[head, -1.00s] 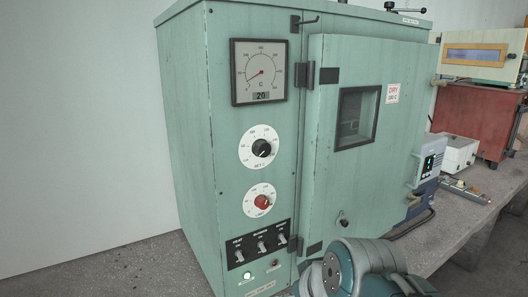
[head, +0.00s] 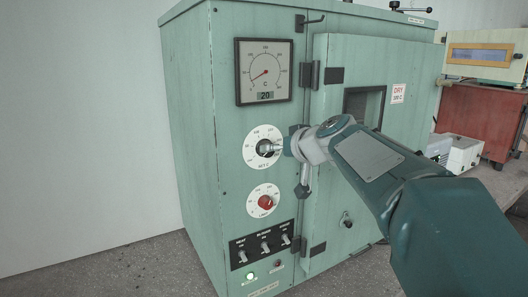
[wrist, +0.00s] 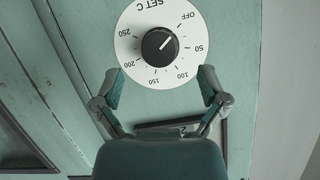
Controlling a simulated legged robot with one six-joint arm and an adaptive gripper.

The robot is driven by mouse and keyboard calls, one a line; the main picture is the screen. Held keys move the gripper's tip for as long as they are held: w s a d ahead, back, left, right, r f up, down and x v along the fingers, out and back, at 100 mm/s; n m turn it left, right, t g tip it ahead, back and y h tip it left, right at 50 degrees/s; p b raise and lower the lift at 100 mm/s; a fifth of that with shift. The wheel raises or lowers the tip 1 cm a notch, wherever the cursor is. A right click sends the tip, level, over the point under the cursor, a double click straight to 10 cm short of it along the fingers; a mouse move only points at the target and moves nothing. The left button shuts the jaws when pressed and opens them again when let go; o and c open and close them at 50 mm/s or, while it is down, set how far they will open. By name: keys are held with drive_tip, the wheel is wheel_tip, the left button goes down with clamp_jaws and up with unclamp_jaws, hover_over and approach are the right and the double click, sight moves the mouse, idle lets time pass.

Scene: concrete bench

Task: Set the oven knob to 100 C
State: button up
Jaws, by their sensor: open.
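The oven (head: 190,130) is a pale green cabinet. Its black SET C knob (wrist: 160,45) sits on a white round dial (wrist: 138,20), marked OFF and 50 to 250. In the wrist view the knob's white line points toward OFF. In the head view the knob (head: 265,148) shows just left of my gripper (head: 280,147). My gripper is open in the wrist view (wrist: 160,74), its fingers spread to either side of the dial's lower part. The knob is not between the pads there, and contact is not visible.
A red LIMIT knob (head: 265,202) is below the SET C dial, with a row of toggle switches (head: 264,244) under it. The gauge (head: 265,71) above reads 20. The oven door (head: 335,200) is partly behind my arm. A red cabinet (head: 475,120) stands at the right.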

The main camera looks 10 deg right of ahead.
drive_tip(key=x, duration=0.5)
drive_tip(key=shift+w, duration=0.1)
drive_tip(key=c, duration=1.1)
